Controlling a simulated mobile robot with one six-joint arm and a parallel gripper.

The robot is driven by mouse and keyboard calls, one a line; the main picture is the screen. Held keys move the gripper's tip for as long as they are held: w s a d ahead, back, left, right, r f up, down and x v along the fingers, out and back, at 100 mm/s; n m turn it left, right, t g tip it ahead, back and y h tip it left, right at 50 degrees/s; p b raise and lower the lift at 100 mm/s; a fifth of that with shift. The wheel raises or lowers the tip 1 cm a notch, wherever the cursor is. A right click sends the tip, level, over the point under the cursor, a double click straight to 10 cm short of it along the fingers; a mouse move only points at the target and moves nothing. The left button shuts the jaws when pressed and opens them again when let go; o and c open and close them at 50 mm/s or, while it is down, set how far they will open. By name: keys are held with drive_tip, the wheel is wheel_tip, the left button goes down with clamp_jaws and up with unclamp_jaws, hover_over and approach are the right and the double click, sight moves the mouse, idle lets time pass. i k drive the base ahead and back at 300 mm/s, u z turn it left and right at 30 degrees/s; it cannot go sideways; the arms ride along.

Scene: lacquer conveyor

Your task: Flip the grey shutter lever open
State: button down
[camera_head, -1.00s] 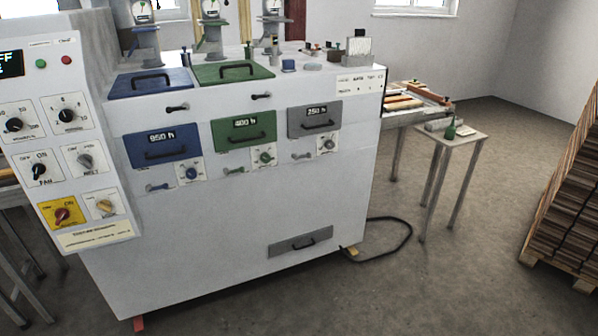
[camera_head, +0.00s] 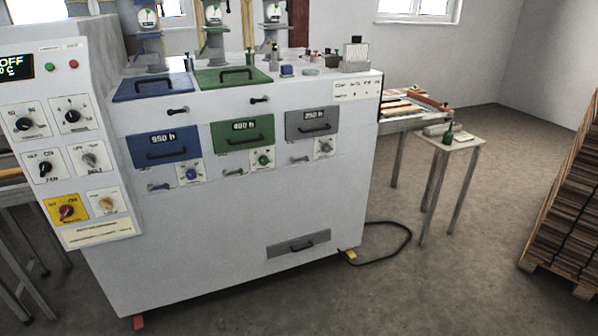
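The grey lever (camera_head: 300,159) is small and sits on the front of the white machine. It is under the grey drawer (camera_head: 312,124) and left of a small dial plate (camera_head: 324,147). It looks roughly level, with its end pointing right; whether it stands open or shut is too small to tell. A blue lever (camera_head: 158,186) and a green lever (camera_head: 234,172) sit in the same row to its left. My gripper is not in view.
The machine's front (camera_head: 220,230) is clear of obstacles, with bare floor at the right. A black cable (camera_head: 408,234) lies on the floor. Stacked wood (camera_head: 570,200) is at the far right.

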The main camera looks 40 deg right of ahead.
sight(293, 159)
drive_tip(key=z, duration=0.1)
drive_tip(key=i, duration=0.9)
